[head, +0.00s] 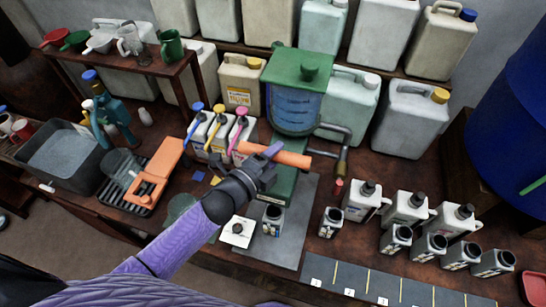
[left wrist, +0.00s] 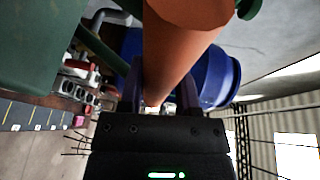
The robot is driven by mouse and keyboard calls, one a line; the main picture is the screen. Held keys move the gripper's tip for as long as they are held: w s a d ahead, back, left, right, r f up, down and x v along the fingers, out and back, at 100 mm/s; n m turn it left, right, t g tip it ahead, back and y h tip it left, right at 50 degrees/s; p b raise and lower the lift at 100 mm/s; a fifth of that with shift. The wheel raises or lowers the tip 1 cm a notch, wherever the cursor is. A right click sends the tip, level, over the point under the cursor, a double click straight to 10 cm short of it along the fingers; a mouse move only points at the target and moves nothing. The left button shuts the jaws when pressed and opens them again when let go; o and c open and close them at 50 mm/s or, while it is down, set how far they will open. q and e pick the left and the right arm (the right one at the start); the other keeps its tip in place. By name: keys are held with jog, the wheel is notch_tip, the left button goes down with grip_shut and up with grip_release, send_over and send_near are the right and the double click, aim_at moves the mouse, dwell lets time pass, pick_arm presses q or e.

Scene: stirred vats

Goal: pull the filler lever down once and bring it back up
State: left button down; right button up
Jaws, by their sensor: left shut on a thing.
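The filler (head: 293,108) stands mid-table in the head view, with a green lid, a blue-looking vessel and a green stand. Its orange lever (head: 292,158) sticks out across the front, roughly level. My left gripper (head: 262,163) is shut on the lever, with its fingers on either side of the bar. In the left wrist view the lever (left wrist: 178,45) runs down between the fingers of my left gripper (left wrist: 162,92). A small open bottle (head: 272,221) stands on the grey mat below the gripper. My right gripper is not in view.
Several grey bottles (head: 407,208) stand at the right, some capped. Pump bottles (head: 217,130) stand left of the filler and large canisters (head: 408,118) behind it. An orange tool (head: 157,172) and a grey basin (head: 62,150) are at the left.

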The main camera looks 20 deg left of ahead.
pick_arm(q)
jog(key=shift+w+r, duration=0.3)
jog(key=shift+w, duration=0.05)
jog(key=shift+w+r, duration=0.1)
jog(key=shift+r, duration=0.1)
jog(key=c, duration=0.6)
grip_release()
jog(key=shift+o, duration=1.4)
jog(key=shift+w+f, duration=0.1)
